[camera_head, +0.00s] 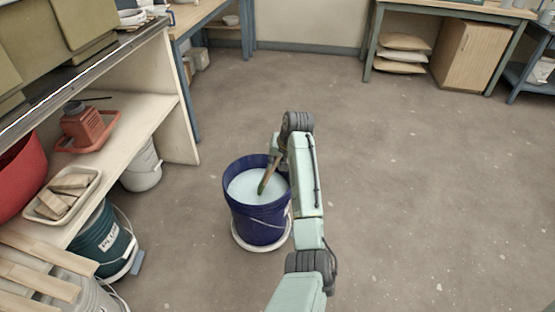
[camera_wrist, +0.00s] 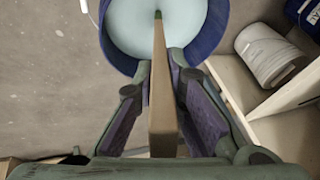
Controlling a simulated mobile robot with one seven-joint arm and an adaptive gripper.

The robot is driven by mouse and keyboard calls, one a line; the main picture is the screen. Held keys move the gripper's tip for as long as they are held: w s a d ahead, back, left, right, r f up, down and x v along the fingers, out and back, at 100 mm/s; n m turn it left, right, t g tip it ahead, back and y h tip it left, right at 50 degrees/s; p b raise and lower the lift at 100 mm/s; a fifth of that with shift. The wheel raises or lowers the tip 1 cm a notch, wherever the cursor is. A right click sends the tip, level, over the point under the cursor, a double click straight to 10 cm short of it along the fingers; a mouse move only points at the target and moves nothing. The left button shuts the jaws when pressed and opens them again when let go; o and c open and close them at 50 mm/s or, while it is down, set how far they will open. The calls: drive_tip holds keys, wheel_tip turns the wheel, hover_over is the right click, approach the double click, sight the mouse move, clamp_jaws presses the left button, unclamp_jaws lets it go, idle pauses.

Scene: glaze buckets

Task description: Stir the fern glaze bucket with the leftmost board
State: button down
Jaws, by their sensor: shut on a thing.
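My gripper (camera_head: 276,160) is shut on a wooden board (camera_head: 270,175), which slants down into a dark blue bucket (camera_head: 258,222). The bucket holds pale blue liquid (camera_head: 243,187). In the wrist view the board (camera_wrist: 162,110) runs between the two fingers of my gripper (camera_wrist: 164,78), and its far end is green over the liquid (camera_wrist: 130,25). The lower end appears to meet the liquid; how deep is unclear. I see no readable label on this bucket, so I cannot tell whether it is the fern glaze.
The blue bucket stands on a pale round base (camera_head: 262,246). A dark teal bucket (camera_head: 104,243) with a label stands under the left shelf (camera_head: 140,115), near a white bucket (camera_head: 143,170). Several boards (camera_head: 35,280) lie at lower left. The floor at right is clear.

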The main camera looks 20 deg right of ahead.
drive_tip(key=shift+b+x, duration=1.3)
drive_tip(key=shift+x, duration=1.8)
drive_tip(key=shift+s, duration=0.1)
